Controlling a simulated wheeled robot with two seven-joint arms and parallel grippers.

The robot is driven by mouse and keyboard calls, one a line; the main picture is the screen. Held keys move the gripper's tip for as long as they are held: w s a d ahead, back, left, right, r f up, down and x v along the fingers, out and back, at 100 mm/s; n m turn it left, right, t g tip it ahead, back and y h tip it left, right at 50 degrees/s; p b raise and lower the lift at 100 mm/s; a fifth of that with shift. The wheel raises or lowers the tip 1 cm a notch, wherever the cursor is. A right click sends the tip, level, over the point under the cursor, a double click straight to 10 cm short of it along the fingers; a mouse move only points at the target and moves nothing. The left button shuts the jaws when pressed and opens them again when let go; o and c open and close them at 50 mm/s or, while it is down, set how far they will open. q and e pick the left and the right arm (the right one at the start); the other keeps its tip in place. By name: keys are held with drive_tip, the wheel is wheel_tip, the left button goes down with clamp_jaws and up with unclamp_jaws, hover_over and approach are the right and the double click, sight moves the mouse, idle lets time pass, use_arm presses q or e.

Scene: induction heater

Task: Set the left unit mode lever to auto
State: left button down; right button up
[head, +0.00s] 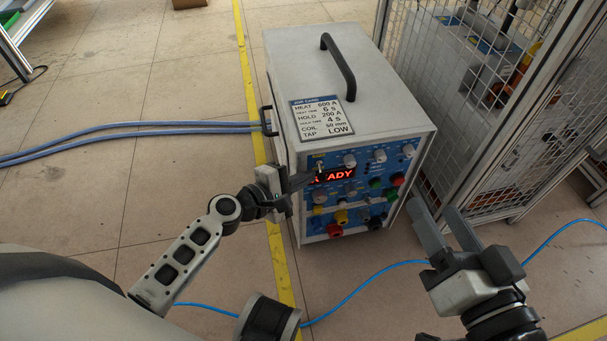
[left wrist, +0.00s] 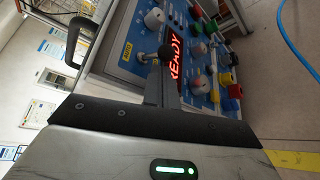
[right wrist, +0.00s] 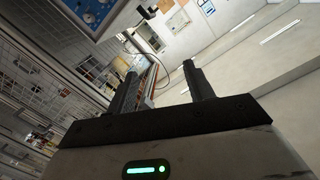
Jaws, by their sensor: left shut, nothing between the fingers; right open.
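The heater unit (head: 345,90) is a white box with a blue front panel (head: 383,160) and a red display reading READY. A small metal lever (head: 320,164) stands at the panel's upper left, above the display. In the left wrist view the lever (left wrist: 144,58) shows beside a yellow label, with a black ball end close to my fingertips. My left gripper (head: 311,177) is shut and empty, its tips just in front of the panel near the lever; I cannot tell whether they touch. My right gripper (head: 432,218) is open and empty, right of the unit and apart from it.
A mesh fence (head: 490,90) stands close on the unit's right. Several knobs and coloured buttons fill the panel around the lever. A blue hose (head: 370,280) crosses the floor in front, and grey-blue cables (head: 130,130) run left.

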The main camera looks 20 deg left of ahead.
use_arm(q)
drive_tip(key=shift+r+n+g+p, duration=0.3)
drive_tip(key=shift+n+p, duration=0.1)
drive_tip(key=shift+p, duration=0.85)
use_arm(e)
drive_tip(key=shift+w+d+r+n+h, duration=0.15)
drive_tip(key=shift+d+n+h, duration=0.1)
drive_tip(key=shift+n+h, duration=0.15)
